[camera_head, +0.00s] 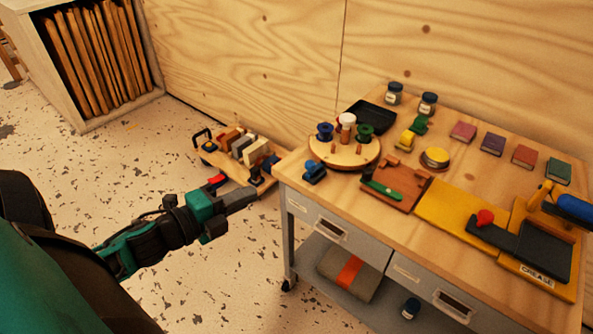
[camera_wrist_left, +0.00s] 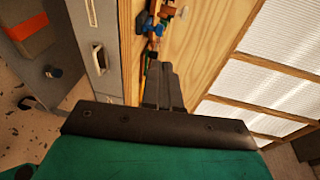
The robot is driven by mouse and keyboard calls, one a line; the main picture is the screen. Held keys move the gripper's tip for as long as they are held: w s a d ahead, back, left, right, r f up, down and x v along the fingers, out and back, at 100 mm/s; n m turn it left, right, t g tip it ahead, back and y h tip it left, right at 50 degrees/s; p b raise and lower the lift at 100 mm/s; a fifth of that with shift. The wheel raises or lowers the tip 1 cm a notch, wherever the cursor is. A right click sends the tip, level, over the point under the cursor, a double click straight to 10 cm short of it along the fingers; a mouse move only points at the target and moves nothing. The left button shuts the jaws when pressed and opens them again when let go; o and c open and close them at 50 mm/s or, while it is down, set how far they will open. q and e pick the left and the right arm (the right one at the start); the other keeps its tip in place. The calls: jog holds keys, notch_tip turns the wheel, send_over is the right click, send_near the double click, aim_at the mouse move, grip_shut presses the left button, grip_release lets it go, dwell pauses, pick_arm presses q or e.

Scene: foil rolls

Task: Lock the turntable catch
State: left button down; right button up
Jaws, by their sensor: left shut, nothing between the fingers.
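The turntable (camera_head: 345,160) is a round wooden disc at the left end of the workbench. It carries a blue spool (camera_head: 325,132), a green spool (camera_head: 365,132) and a white-topped wooden post (camera_head: 347,122). A small blue part (camera_head: 314,170), apparently the catch, sits by the disc's front-left rim near the bench edge; I cannot tell whether it is locked. My left gripper (camera_head: 252,194) is shut and empty, over the floor left of the bench, apart from the blue part. In the left wrist view its fingers (camera_wrist_left: 162,70) point toward the bench top. My right gripper is not in view.
The workbench (camera_head: 480,175) holds a green-handled tool on a brown board (camera_head: 395,190), a yellow creasing press (camera_head: 540,250), jars and coloured blocks. A low cart (camera_head: 240,165) with blocks stands behind my left gripper. Drawers (camera_head: 335,230) front the bench.

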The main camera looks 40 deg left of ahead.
aim_at(308, 163)
pick_arm(q)
jog(key=b+x, duration=0.2)
jog(key=x, duration=1.1)
jog(key=shift+w+f, duration=0.2)
jog(key=shift+w, duration=0.35)
jog(key=shift+x, duration=0.95)
jog(key=shift+a+r, duration=0.15)
jog(key=shift+r, duration=0.1)
